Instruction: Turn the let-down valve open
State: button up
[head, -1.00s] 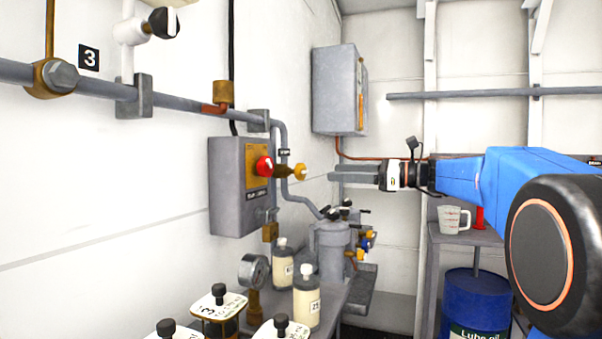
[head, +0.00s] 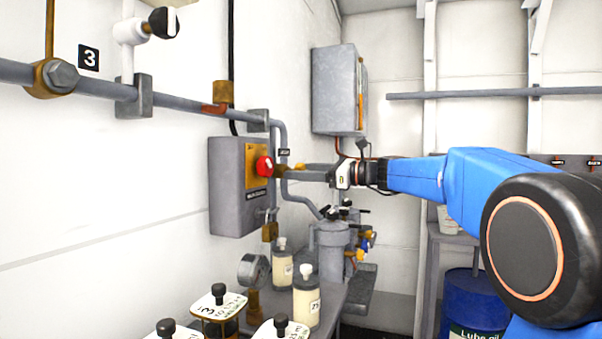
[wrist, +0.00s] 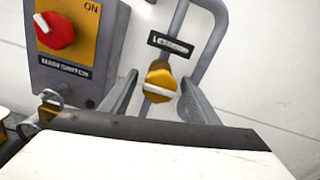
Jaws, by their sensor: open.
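The let-down valve's yellow knob (wrist: 160,82) sits on a grey pipe below a dark label (wrist: 170,44), only partly readable. A pale mark runs nearly crosswise over its face, tilting slightly down to the right. In the head view, the brass valve (head: 280,172) is partly covered by my fingers. My gripper (head: 290,172) is open and level, pointing left at the valve. In the wrist view, the fingers of my gripper (wrist: 161,88) stand on either side of the knob, with gaps visible. Whether either finger touches it I cannot tell.
A grey main switch box (head: 228,188) with a red knob (head: 264,166) is close left of the valve. Below are a gauge (head: 253,270), bottles (head: 307,298) and a grey filter housing (head: 331,245). A wall cabinet (head: 338,90) hangs behind my gripper.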

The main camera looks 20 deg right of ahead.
jog(key=shift+c, duration=0.5)
jog(key=c, duration=0.9)
jog(key=shift+c, duration=0.2)
